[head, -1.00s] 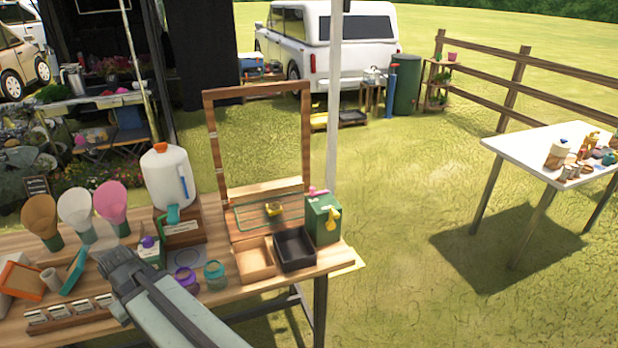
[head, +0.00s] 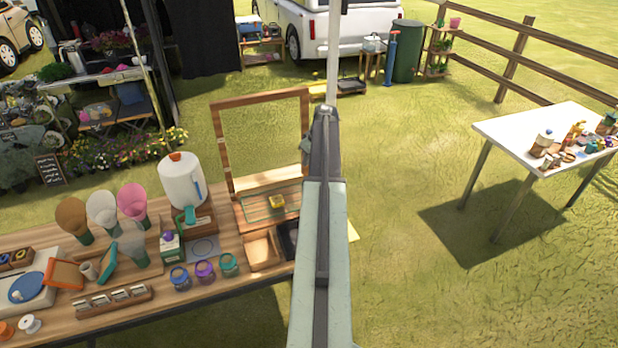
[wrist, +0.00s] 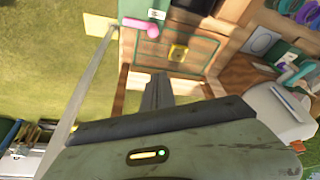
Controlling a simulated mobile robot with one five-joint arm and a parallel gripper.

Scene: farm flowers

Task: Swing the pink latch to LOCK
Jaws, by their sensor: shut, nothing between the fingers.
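The pink latch (wrist: 140,26) shows at the top of the wrist view as a short pink bar with a rounded end. In the head view my arm hides the latch and nearly all of the green box. The label's writing is too small to read.
An upright wooden frame (head: 221,150) stands behind a board with a yellow block (head: 277,202). A wooden tray (head: 259,250) and a dark tray (head: 287,240) are beside my arm. Jars (head: 204,271) stand to the left.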

